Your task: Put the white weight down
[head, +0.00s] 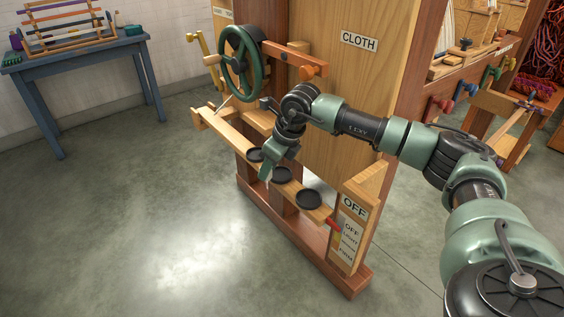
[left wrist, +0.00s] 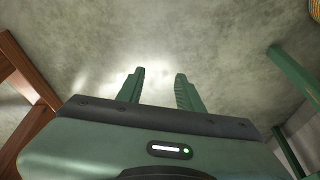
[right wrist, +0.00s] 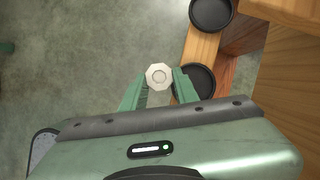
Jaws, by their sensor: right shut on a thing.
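In the right wrist view, the white weight (right wrist: 159,76) is a small pale faceted piece with a round centre. My right gripper (right wrist: 159,92) is shut on it, with a finger on each side. In that view the weight shows against the floor, just left of a wooden beam (right wrist: 202,50) with black round dishes (right wrist: 210,13). In the head view my right gripper (head: 266,173) hangs at the beam among three black dishes (head: 308,199); the weight cannot be made out there. My left gripper (left wrist: 158,82) is open and empty above the floor.
The beam belongs to a wooden frame with a green handwheel (head: 240,62), a CLOTH panel (head: 350,80) and an OFF post (head: 352,225) at its right end. A blue table (head: 75,62) stands at the far left. The floor (head: 130,240) left of the frame is clear.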

